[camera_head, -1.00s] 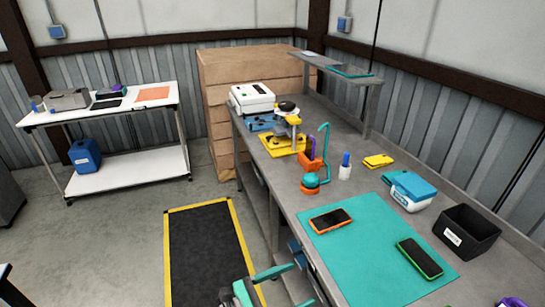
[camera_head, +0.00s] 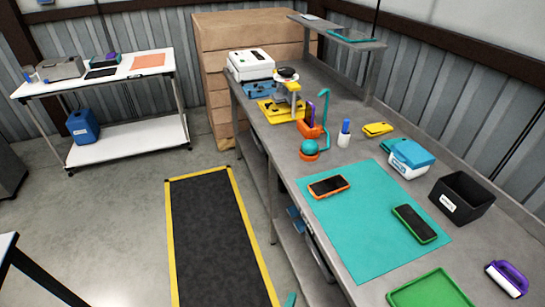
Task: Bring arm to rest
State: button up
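Only a small teal tip of my gripper (camera_head: 290,299) shows at the bottom edge of the head view, beside the front of the workbench. The rest of my gripper and arm is out of frame, so its opening and whether it holds anything are hidden. The grey workbench (camera_head: 290,165) runs along the right. A teal mat (camera_head: 365,225) on it carries an orange-edged phone (camera_head: 329,187) and a green-edged phone (camera_head: 414,223), both lying flat.
A green tray (camera_head: 432,292) and a purple-handled tool (camera_head: 508,279) lie at the bench's near end. A black bin (camera_head: 462,198) stands right of the mat. A black floor mat with yellow edges (camera_head: 215,240) lies left of the bench. A white table (camera_head: 130,137) stands at left.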

jog(key=s+a+r+m+y, duration=0.1)
jog(key=s+a+m+y, duration=0.2)
jog(key=s, duration=0.4)
jog(key=s+a+r+m+y, duration=0.1)
jog(key=s+a+r+m, duration=0.1)
jog(key=s+m, duration=0.4)
jog(key=s+a+r+m+t, duration=0.1)
jog(key=s+r+m+t, duration=0.1)
jog(key=s+r+m, duration=0.4)
notch_tip(320, 180, up, 3)
jog(key=m, duration=0.3)
jog(key=shift+s+a+f+t, duration=0.15)
jog(key=shift+s+a+t, duration=0.05)
jog(key=shift+s+t, duration=0.15)
